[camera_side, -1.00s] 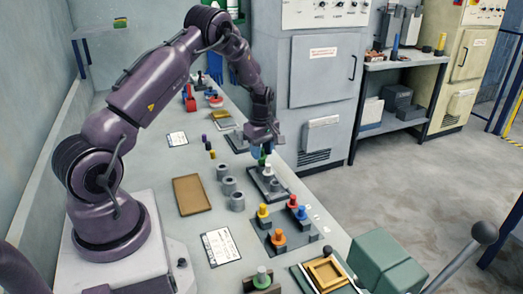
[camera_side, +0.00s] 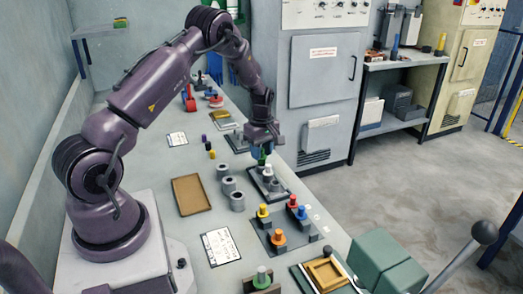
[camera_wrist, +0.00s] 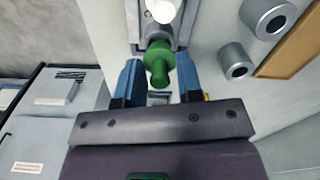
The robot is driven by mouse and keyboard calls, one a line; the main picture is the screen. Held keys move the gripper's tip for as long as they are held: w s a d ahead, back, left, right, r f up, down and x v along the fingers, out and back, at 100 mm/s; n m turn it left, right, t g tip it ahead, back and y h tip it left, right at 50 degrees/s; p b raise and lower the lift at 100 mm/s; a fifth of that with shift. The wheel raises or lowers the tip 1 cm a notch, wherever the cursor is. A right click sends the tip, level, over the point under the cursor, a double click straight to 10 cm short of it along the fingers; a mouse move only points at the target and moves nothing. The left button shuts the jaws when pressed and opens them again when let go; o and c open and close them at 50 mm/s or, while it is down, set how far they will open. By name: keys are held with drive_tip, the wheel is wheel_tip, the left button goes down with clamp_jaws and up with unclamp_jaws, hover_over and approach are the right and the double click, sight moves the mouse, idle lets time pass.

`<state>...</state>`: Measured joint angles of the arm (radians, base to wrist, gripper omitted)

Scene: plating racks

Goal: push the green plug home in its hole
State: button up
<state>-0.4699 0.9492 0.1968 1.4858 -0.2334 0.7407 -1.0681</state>
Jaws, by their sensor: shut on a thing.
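The green plug (camera_wrist: 158,62) is between the two blue fingers of my gripper (camera_wrist: 157,66), which is shut on it. In the side view the green plug (camera_side: 262,158) shows only as a small patch below my gripper (camera_side: 260,151), over the far end of a grey fixture block (camera_side: 276,193). A white plug (camera_side: 267,170) stands just nearer the camera on the same block. The green plug's hole and lower end are hidden, so I cannot tell how deep it sits.
Several grey ring-shaped holders (camera_side: 229,186) stand left of the block. A rack (camera_side: 268,241) with yellow, red, blue and orange plugs is nearer the camera. A brown tray (camera_side: 191,180) lies at left. A grey cabinet (camera_side: 322,80) stands behind the bench.

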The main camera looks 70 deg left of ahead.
drive_tip(key=shift+f, duration=1.15)
drive_tip(key=o, duration=1)
drive_tip(key=shift+c, duration=0.2)
wheel_tip(320, 180, up, 13)
drive_tip(key=shift+w, duration=0.1)
